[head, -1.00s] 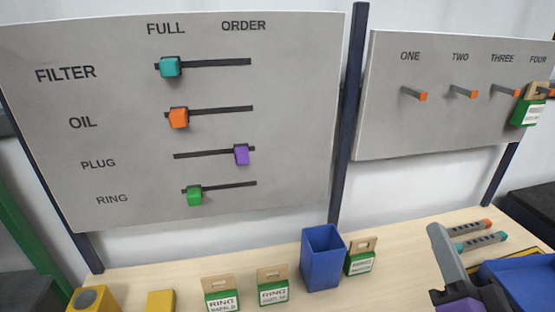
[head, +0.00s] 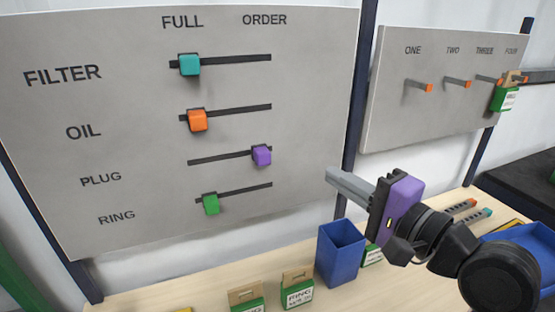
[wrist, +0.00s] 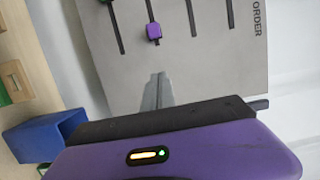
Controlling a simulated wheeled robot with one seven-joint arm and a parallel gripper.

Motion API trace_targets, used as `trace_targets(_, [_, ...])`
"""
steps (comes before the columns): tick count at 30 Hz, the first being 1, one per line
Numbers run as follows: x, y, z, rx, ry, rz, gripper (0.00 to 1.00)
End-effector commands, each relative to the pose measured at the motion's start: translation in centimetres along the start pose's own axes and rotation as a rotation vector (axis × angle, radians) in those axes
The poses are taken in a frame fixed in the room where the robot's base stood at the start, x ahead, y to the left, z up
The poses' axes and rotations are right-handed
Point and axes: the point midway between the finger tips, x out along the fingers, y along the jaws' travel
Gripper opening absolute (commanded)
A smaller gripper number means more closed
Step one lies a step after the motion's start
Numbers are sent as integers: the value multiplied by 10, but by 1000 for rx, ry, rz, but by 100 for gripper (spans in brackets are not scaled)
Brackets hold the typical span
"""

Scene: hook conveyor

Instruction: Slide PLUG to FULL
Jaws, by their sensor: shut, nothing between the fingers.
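The purple slider knob (head: 262,155) on the PLUG track (head: 220,159) sits at the right end, on the ORDER side. In the wrist view the purple knob (wrist: 154,32) shows just beyond my shut fingers (wrist: 157,82).
Teal (head: 189,64), orange (head: 197,120) and green (head: 210,203) knobs sit at the left of their tracks. A blue bin (head: 340,252) stands on the table below my gripper. A hook board (head: 450,100) is at right.

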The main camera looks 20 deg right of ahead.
Motion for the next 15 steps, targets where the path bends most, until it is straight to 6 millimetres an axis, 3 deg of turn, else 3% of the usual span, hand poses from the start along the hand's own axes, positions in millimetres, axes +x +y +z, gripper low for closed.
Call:
trace_targets(10, [3,0,0,-1,1,-2,0])
trace_targets(15, [22,-2,0,-2,0,-1,0])
